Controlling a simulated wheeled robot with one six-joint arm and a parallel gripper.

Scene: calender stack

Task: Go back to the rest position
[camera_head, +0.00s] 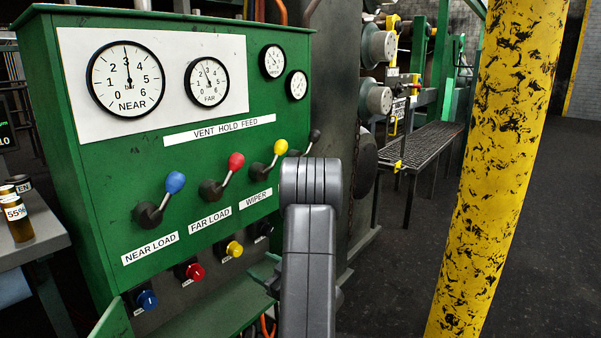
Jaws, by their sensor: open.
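My grey arm (310,240) rises at the bottom middle, in front of the right part of a green control panel (110,190). My gripper (262,272) shows only in part, low at the left of the arm link, and looks open with nothing seen in it. Most of it is hidden behind the link. On the panel are a blue-knobbed lever (175,183) over NEAR LOAD, a red-knobbed lever (235,161) over FAR LOAD and a yellow-knobbed lever (280,147) over WIPER. A dark-knobbed lever (314,136) is partly hidden by my arm.
A yellow, chipped post (500,150) stands at the right. A grey table (35,240) with small jars is at far left. Dark floor (400,260) is open between arm and post.

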